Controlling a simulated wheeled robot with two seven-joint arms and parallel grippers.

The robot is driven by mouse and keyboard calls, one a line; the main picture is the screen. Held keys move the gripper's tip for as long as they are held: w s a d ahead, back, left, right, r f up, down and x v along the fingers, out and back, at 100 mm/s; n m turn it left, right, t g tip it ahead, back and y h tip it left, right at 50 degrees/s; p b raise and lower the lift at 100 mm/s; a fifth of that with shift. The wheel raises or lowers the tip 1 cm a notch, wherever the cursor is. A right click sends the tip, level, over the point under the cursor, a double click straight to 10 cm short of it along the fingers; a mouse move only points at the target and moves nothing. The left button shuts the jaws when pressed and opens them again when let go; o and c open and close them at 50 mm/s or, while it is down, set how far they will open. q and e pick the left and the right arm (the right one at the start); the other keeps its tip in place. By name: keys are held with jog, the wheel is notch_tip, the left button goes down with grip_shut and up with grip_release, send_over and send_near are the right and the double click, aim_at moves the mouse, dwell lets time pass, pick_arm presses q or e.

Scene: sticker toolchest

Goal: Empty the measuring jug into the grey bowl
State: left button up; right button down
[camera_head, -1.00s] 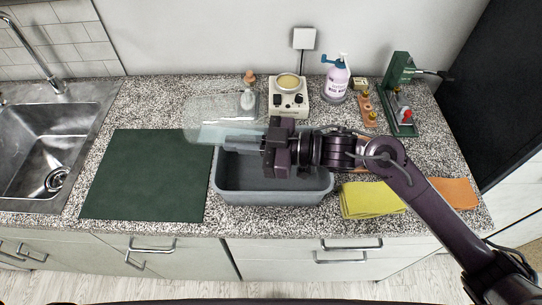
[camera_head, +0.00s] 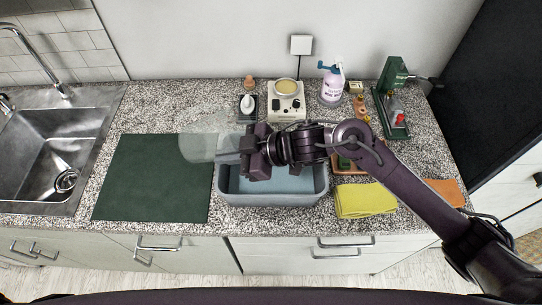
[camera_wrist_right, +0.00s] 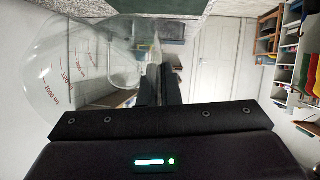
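The measuring jug (camera_head: 197,146) is clear, with red markings that show in the right wrist view (camera_wrist_right: 62,75). My right gripper (camera_head: 230,158) is shut on its handle side and holds it in the air, tilted, beside the left end of the grey bowl. I see no clear liquid left in the jug. The grey bowl (camera_head: 272,200) is a rectangular basin on the counter, with a pale blue layer inside. My right gripper and forearm hang over its back edge and hide part of it. My left gripper is not in view.
A dark green mat (camera_head: 150,185) lies left of the bowl, and a sink (camera_head: 60,150) is further left. A yellow cloth (camera_head: 363,200) lies to the right.

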aim_at(214, 148)
jog(key=shift+w+a+r+h+p, duration=0.2)
jog(key=shift+r+h+p, duration=0.45)
jog(key=shift+p, duration=1.05)
jog(key=shift+s+a+r+h+p, duration=0.2)
jog(key=shift+r+h+p, duration=0.45)
jog(key=shift+p, duration=1)
jog(key=shift+w+a+h+b, duration=0.15)
jog(key=shift+w+h+b, duration=0.05)
jog(key=shift+h+b, duration=0.1)
jog(key=shift+a+r+h, duration=0.3)
jog(key=shift+h, duration=0.5)
jog(key=a+h, duration=0.2)
jog(key=shift+w+a+r+g+h, duration=0.2)
jog(key=shift+r+g+h, duration=0.1)
jog(key=shift+h, duration=0.1)
jog(key=shift+w+a+r+h, duration=0.1)
jog(key=shift+a+r+h, duration=0.05)
jog(key=shift+a+h, duration=0.45)
jog(key=shift+w+a+r+h, duration=0.1)
jog(key=shift+a+h, duration=0.25)
jog(key=shift+h, duration=0.45)
jog(key=shift+s+a+f+g+h, duration=0.15)
jog(key=shift+a+f+g+h, duration=0.15)
jog(key=shift+a+f+h, duration=0.45)
jog(key=shift+d+h, duration=0.15)
jog(key=shift+h, duration=0.1)
